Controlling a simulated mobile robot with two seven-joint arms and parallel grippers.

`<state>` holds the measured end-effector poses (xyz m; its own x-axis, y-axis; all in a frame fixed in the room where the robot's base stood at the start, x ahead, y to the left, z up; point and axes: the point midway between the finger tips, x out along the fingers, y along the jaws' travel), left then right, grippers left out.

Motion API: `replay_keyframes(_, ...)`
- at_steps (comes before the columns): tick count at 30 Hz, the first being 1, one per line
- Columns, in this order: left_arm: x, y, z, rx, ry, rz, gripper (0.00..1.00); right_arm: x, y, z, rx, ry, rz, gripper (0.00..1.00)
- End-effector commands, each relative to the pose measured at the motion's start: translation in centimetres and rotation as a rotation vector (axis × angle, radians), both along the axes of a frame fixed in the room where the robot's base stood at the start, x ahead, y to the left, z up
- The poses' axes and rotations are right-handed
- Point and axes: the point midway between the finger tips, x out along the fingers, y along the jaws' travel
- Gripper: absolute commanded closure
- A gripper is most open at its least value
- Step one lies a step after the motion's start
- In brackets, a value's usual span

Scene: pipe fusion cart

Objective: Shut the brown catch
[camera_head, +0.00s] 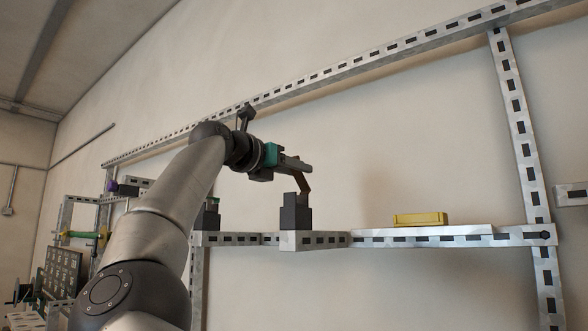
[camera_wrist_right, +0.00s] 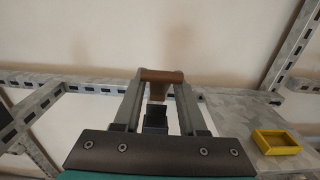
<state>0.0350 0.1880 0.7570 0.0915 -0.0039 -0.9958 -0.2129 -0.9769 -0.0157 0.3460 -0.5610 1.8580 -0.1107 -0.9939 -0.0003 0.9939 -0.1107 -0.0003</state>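The brown catch (camera_head: 304,186) stands raised and tilted above its dark grey block (camera_head: 296,214) on the metal rail. In the right wrist view its brown crossbar (camera_wrist_right: 161,75) lies across, between the fingertips, with a brown arm running down toward the dark block (camera_wrist_right: 156,121). My right gripper (camera_head: 306,167) is at the top of the catch. Its two fingers are apart, one near each end of the crossbar. I cannot tell whether they touch it. My left gripper is not in view.
A yellow tray (camera_head: 420,219) sits on the shelf (camera_head: 470,231) to the right. Another dark block (camera_head: 207,219) stands to the left, partly behind my arm. A slotted upright (camera_head: 522,130) rises at the right. The space between the catch and the yellow tray is clear.

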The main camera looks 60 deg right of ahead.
Motion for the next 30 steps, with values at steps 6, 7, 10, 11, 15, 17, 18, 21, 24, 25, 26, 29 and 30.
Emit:
replay_keyframes(6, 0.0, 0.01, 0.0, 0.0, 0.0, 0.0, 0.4, 0.0, 0.04, 0.02, 0.0, 0.0, 0.0, 0.85)
replay_keyframes(7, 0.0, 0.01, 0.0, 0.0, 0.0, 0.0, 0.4, 0.0, 0.04, 0.02, 0.0, 0.0, 0.0, 0.88)
replay_keyframes(10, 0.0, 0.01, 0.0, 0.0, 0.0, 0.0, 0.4, 0.0, 0.04, 0.02, 0.0, 0.0, 0.0, 1.0)
replay_keyframes(11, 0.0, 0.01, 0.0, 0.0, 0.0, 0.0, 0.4, 0.01, 0.05, 0.02, 0.0, 0.0, 0.0, 1.0)
replay_keyframes(15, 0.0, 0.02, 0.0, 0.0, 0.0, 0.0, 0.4, 0.01, 0.05, 0.03, 0.0, 0.0, 0.0, 1.0)
replay_keyframes(17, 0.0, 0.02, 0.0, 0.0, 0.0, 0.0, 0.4, 0.01, 0.05, 0.03, 0.0, 0.0, 0.0, 1.0)
replay_keyframes(18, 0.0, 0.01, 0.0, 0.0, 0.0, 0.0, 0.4, 0.01, 0.05, 0.03, 0.0, 0.0, 0.0, 1.0)
replay_keyframes(21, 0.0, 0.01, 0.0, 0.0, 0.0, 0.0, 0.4, 0.01, 0.05, 0.04, 0.0, 0.0, 0.0, 1.0)
replay_keyframes(24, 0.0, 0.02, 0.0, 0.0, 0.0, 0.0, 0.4, 0.01, 0.06, 0.04, -0.001, 0.0, 0.0, 1.0)
replay_keyframes(25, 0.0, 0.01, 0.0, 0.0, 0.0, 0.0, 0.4, 0.01, 0.06, 0.04, -0.001, 0.0, 0.0, 1.0)
replay_keyframes(26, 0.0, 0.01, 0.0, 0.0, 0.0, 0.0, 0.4, 0.01, 0.06, 0.04, -0.001, 0.0, 0.0, 1.0)
replay_keyframes(29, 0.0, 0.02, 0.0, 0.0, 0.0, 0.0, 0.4, 0.01, 0.06, 0.04, -0.001, 0.0, 0.0, 1.0)
replay_keyframes(30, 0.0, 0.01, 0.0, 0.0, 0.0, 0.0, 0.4, 0.01, 0.06, 0.05, -0.001, 0.0, 0.0, 1.0)
